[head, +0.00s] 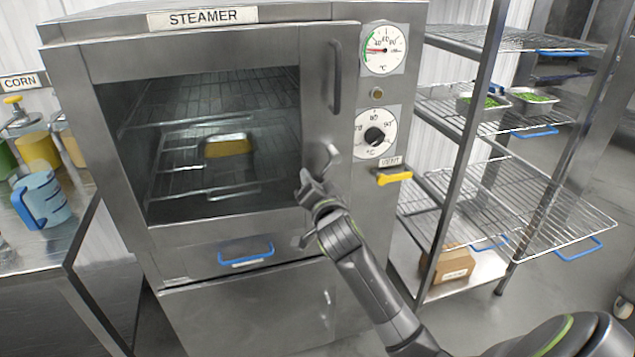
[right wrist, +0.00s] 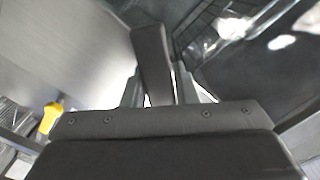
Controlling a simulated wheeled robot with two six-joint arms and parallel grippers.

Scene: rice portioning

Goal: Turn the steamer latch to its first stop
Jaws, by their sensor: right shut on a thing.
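The steamer (head: 185,235) stands in the middle of the head view with its windowed door closed. The steamer latch (head: 331,157) is a small grey metal lever at the right edge of the door, below the tall door handle (head: 337,78). My right gripper (head: 314,187) is at the latch and shut on it, partly hiding it. In the right wrist view the latch shows as a dark bar (right wrist: 152,62) rising between the fingertips (right wrist: 158,88). The latch's exact turn angle is hard to read. My left gripper is not in view.
The yellow vent handle (head: 394,177) is right of my gripper, below two dials. A wire shelf rack (head: 540,205) stands at right. A blue jug (head: 42,197) stands on the left counter.

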